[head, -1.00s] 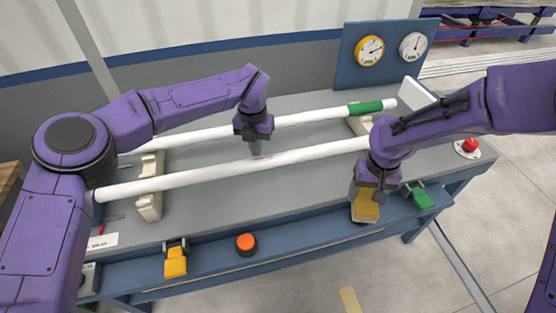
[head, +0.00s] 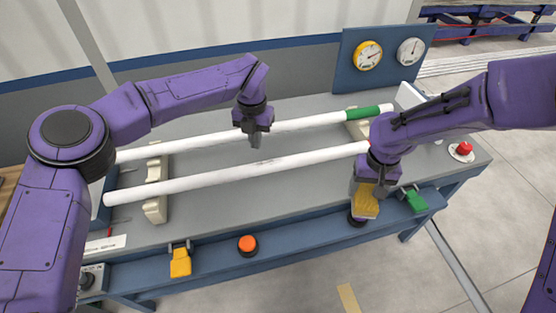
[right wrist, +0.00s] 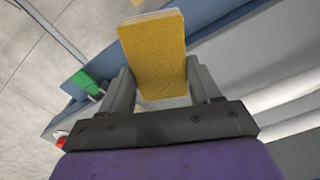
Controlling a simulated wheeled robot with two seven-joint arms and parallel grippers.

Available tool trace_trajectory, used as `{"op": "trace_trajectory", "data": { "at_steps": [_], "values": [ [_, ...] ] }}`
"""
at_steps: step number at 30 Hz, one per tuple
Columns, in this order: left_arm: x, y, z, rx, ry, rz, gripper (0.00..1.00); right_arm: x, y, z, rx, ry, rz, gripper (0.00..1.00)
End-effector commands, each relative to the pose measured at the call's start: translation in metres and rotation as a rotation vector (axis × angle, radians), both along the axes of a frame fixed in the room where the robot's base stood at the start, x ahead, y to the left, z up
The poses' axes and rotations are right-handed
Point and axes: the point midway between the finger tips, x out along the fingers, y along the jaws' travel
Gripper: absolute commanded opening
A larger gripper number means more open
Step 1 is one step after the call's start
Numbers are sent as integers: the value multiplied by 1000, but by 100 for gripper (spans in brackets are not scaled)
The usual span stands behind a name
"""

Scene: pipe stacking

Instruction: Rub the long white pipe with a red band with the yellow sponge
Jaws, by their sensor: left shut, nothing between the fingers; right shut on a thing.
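The front long white pipe (head: 220,177) lies across the table, with a small dark mark near its middle. My left gripper (head: 255,143) is shut and empty, just above and behind the middle of this pipe. My right gripper (head: 367,190) is shut on the yellow sponge (head: 366,204) at the table's front edge, in front of the pipe's right part. In the right wrist view the sponge (right wrist: 155,50) sticks out from between the fingers, with white pipes (right wrist: 285,95) off to the right.
A second white pipe with a green band (head: 364,113) lies behind, parallel. A cream pipe rest (head: 155,208) supports the left ends. A yellow clamp (head: 181,262), an orange button (head: 247,244) and a green clamp (head: 414,199) line the front ledge. A gauge panel (head: 390,75) stands at the back.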

Motion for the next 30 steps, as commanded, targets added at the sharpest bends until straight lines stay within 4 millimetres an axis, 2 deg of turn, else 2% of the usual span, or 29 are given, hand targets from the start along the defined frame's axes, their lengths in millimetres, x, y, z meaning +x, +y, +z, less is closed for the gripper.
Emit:
{"op": "trace_trajectory", "data": {
  "at_steps": [8,11,14,17,21,24,30],
  "values": [
    [0,0,2,0,0,0,0,0,0,1,0,0,0,38],
    [1,0,8,0,-4,-1,0,0,0,-3,0,0,0,38],
    [1,0,25,-1,-6,0,0,0,0,-11,0,0,0,38],
    [1,0,52,-1,-7,1,0,0,0,-19,0,0,0,38],
    [0,0,88,1,-5,1,0,0,0,-23,0,0,0,38],
    [0,0,108,0,-3,1,0,0,0,-24,0,0,0,38],
    [0,0,123,0,-1,0,0,0,0,-24,0,0,0,38]
  ]
}}
